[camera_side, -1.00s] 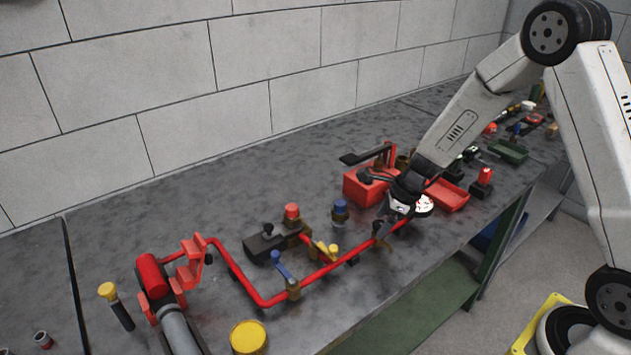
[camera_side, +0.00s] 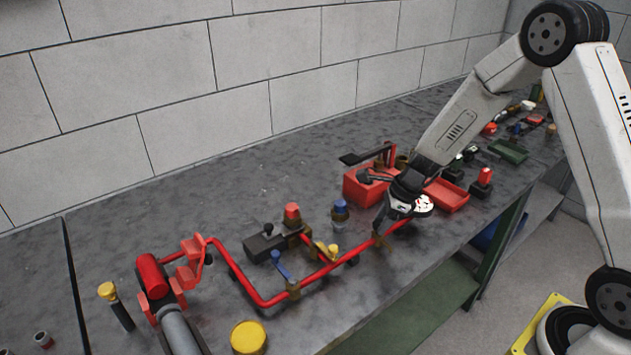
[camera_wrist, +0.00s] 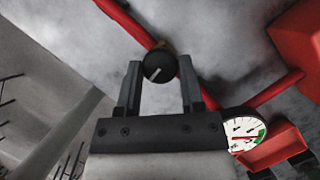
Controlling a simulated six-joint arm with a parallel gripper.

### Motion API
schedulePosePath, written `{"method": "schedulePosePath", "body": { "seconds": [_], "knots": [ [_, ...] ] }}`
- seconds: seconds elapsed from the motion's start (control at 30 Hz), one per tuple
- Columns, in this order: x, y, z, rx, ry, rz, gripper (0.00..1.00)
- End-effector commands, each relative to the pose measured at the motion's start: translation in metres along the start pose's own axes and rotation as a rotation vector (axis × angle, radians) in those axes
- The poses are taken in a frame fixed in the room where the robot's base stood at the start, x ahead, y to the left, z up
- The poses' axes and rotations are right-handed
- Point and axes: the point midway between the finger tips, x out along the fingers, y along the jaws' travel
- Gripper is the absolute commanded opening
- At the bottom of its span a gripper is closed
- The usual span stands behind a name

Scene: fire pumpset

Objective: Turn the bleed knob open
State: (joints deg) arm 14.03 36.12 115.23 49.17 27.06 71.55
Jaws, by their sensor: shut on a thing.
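The bleed knob (camera_wrist: 159,67) is a round black knob with a white pointer line, seen from above in the wrist view. It sits beside the red pipe (camera_wrist: 125,18). The pointer slants from lower left to upper right. My gripper (camera_wrist: 160,70) has one finger on each side of the knob and is shut on it. In the side view my gripper (camera_side: 379,221) is at the right part of the red pipe (camera_side: 325,269), and hides the knob. A brass-coloured fitting (camera_side: 382,241) shows just below the fingers.
A white-faced gauge (camera_wrist: 243,130) is close to the right of my gripper. A red box (camera_side: 362,190) and a red tray (camera_side: 448,196) stand behind. The bench's front edge is near.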

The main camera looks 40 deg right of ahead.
Motion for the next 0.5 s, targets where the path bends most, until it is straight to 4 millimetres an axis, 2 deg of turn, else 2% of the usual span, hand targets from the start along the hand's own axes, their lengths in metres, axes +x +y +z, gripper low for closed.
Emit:
{"method": "schedulePosePath", "body": {
  "seconds": [0.5],
  "knots": [
    [-0.0001, -0.0036, 0.0005, -0.382, -0.001, 0.159, 0.00]
  ]
}}
